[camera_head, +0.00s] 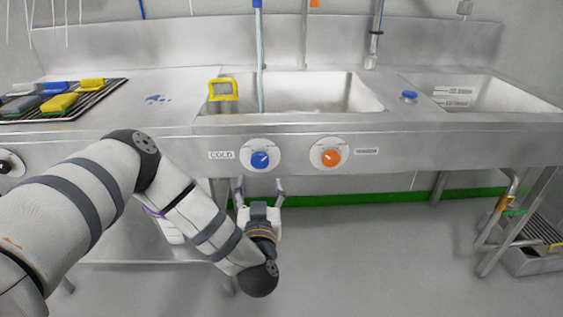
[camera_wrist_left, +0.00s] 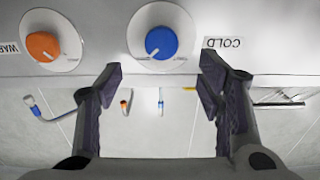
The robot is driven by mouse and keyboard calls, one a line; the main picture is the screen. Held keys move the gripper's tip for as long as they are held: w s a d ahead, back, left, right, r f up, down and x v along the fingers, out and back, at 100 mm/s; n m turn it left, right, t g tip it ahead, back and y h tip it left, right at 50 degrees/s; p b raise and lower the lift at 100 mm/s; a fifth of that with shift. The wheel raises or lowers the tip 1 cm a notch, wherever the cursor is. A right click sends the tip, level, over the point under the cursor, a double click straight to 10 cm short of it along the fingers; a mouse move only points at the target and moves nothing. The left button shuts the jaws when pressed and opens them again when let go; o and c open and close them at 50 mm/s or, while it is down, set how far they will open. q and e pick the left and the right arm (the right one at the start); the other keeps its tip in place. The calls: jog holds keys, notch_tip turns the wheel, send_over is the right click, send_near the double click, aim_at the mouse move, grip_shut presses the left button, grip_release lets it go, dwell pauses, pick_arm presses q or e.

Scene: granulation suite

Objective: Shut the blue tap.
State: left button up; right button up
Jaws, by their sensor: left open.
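The blue tap knob (camera_head: 260,160) is on a round white dial on the sink's front panel, right of the COLD label (camera_head: 222,155). A small pale mark shows on the knob. My left gripper (camera_head: 260,187) is open and empty just below the dial, fingers pointing up towards the panel. In the left wrist view, which shows the panel upside down, the blue knob (camera_wrist_left: 161,42) lies beyond and between the two spread fingertips (camera_wrist_left: 162,76), apart from both. My right gripper is not in view.
An orange knob (camera_head: 330,158) sits close to the right of the blue one. A light blue vertical column (camera_head: 260,65) reaches into the basin (camera_head: 310,90); I cannot tell whether it is pipe or water. A yellow frame (camera_head: 223,90) stands at the basin's left edge.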

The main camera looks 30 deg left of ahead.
aim_at(260, 162)
pick_arm(q)
jog(key=x, duration=0.4)
jog(key=b+x, duration=0.1)
jog(key=x, duration=0.4)
jog(key=shift+w+a+f, duration=0.1)
jog(key=shift+a+f, duration=0.15)
jog(key=shift+w+a+r, duration=0.2)
jog(key=shift+w+a, duration=0.05)
jog(key=shift+w, duration=0.25)
jog(key=c, duration=1.1)
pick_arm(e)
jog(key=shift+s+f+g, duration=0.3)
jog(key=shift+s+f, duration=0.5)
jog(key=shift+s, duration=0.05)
